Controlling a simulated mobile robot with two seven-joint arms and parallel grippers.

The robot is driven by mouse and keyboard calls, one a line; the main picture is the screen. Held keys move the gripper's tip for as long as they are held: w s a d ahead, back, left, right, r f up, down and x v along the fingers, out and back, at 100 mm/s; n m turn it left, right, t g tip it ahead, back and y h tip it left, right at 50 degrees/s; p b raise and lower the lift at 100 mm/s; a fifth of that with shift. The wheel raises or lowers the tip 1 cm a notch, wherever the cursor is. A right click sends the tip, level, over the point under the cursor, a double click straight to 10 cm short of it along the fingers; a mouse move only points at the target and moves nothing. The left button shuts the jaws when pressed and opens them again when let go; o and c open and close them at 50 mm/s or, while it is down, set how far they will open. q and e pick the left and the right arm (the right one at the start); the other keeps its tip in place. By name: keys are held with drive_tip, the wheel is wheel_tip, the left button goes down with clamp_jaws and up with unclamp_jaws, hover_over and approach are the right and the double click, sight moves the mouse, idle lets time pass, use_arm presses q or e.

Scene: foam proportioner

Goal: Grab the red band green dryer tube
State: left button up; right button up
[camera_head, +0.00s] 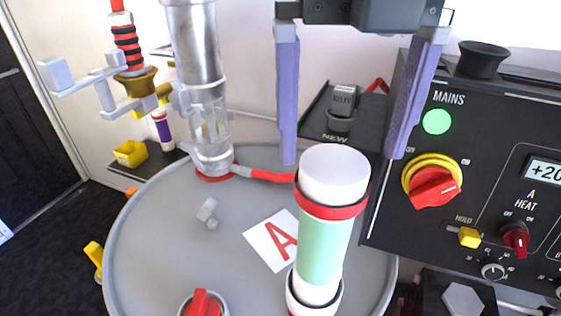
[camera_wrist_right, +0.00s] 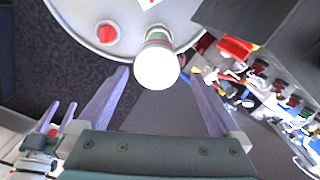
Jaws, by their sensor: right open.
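The red band green dryer tube (camera_head: 323,247) stands upright, slightly tilted in the picture, at the front of the round grey drum top. It has a white cap, a red band under it and a pale green body; its foot sits in a dark-rimmed collar. In the right wrist view its white cap (camera_wrist_right: 156,67) shows end-on between my fingertips. My right gripper (camera_head: 341,158) is open and empty, its two lilac fingers pointing down around and above the cap, with no visible contact. My left gripper (camera_wrist_right: 60,110) shows small at the lower left of the wrist view, fingers apart.
A black control box (camera_head: 470,130) with a red-yellow rotary switch stands close right of the tube. A clear and metal column (camera_head: 200,80) rises at the back left. A red knob (camera_head: 203,303) and a card marked A (camera_head: 262,248) are on the drum top (camera_head: 160,240).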

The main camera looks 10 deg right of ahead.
sight(341, 165)
wheel_tip(341, 165, down, 4)
drive_tip(key=shift+s+f+p, duration=0.1)
drive_tip(key=shift+f+p, duration=0.05)
drive_tip(key=shift+p, duration=0.6)
drive_tip(key=shift+f+p, duration=0.3)
drive_tip(key=f, duration=0.2)
drive_tip(key=f+p, duration=0.1)
drive_tip(key=shift+w+a+f+p, duration=0.2)
drive_tip(key=shift+f+p, duration=0.1)
drive_tip(key=shift+f, duration=0.55)
drive_tip(key=shift+c, duration=0.2)
clamp_jaws()
